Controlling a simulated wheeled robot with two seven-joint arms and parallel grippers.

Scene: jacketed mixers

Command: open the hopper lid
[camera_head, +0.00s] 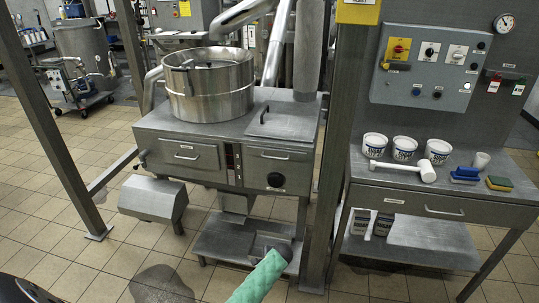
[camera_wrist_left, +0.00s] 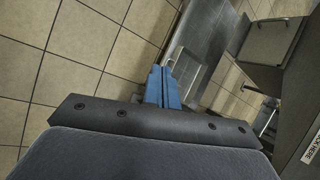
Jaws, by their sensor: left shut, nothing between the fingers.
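A flat square metal lid (camera_head: 284,121) with a bar handle lies on the right part of the mixer's top (camera_head: 165,120), beside the round steel bowl (camera_head: 210,90). It appears closed and flush with the top. In the left wrist view my left gripper (camera_wrist_left: 165,80) points ahead with its blue fingers shut together and nothing between them. The lid cannot be made out in that view. My right gripper is not in view.
A steel post (camera_head: 350,120) stands right of the mixer. The floor has a wet patch (camera_head: 160,287).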

